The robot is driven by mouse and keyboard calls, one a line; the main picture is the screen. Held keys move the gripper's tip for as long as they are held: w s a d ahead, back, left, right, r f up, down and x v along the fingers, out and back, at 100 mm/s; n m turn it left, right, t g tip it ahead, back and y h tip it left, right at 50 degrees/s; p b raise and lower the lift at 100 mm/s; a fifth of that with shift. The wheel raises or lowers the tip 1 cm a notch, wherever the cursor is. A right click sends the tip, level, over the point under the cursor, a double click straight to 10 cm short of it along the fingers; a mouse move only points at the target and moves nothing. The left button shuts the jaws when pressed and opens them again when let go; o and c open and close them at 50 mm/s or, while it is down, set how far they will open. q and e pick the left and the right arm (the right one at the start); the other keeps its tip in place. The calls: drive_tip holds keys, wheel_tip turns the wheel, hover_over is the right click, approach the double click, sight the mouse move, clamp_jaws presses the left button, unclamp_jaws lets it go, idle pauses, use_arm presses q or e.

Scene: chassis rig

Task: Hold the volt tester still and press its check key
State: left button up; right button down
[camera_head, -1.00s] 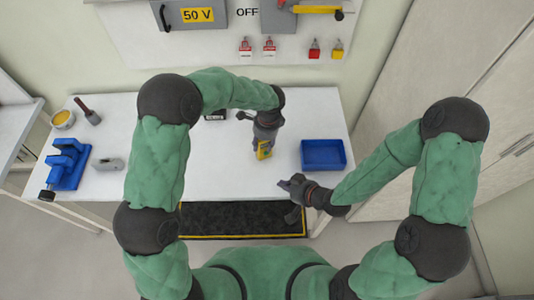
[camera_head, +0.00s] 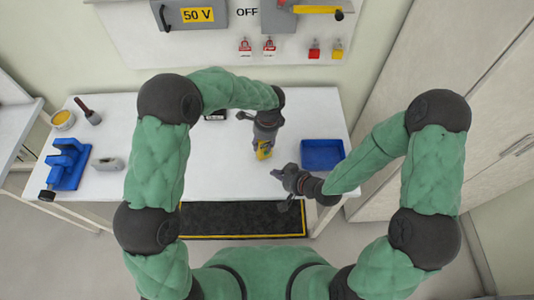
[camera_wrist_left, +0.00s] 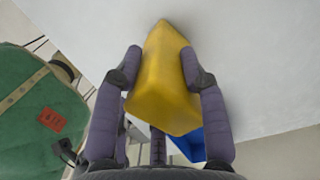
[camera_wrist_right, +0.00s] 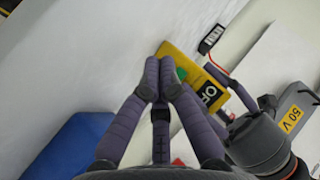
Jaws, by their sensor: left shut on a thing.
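The yellow volt tester (camera_head: 264,153) is held just over the white table in my left gripper (camera_head: 264,142). In the left wrist view, the fingers are shut on both sides of the tester (camera_wrist_left: 160,85). My right gripper (camera_head: 275,173) is shut and empty, just to the lower right of the tester. In the right wrist view its fingertips (camera_wrist_right: 160,62) are together just left of the green key; I cannot tell whether they touch the tester.
A blue tray (camera_head: 322,155) sits to the right of the tester. A blue vise (camera_head: 67,163), a grey block (camera_head: 109,164) and a yellow-filled cup (camera_head: 62,120) are on the left. A dark mat (camera_head: 240,220) lies at the front. The table's middle left is clear.

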use_arm(q)
drive_tip(key=shift+s+f, duration=0.15)
drive_tip(key=shift+f, duration=0.05)
use_arm(e)
drive_tip(key=shift+w+a, duration=0.3)
drive_tip(key=shift+w, duration=0.45)
drive_tip(key=shift+w+a, duration=0.3)
drive_tip(key=shift+w, duration=0.5)
drive_tip(key=shift+w+a, duration=0.3)
drive_tip(key=shift+w, duration=0.45)
drive_tip(key=shift+w+r, duration=0.1)
drive_tip(key=shift+w, duration=0.05)
drive_tip(key=shift+w+a, duration=0.15)
drive_tip(key=shift+w, duration=0.15)
use_arm(q)
drive_tip(key=shift+r, duration=0.1)
use_arm(e)
drive_tip(key=shift+w+a, duration=0.1)
drive_tip(key=shift+w, duration=0.3)
drive_tip(key=shift+s, duration=0.1)
drive_tip(key=shift+s+d, duration=0.3)
drive_tip(key=shift+s, duration=0.4)
drive_tip(key=shift+s, duration=0.1)
drive_tip(key=shift+s+d, duration=0.3)
drive_tip(key=shift+s, duration=0.45)
drive_tip(key=shift+s+d, duration=0.3)
drive_tip(key=shift+s, duration=0.45)
drive_tip(key=shift+s+d, duration=0.3)
drive_tip(key=shift+s, duration=0.45)
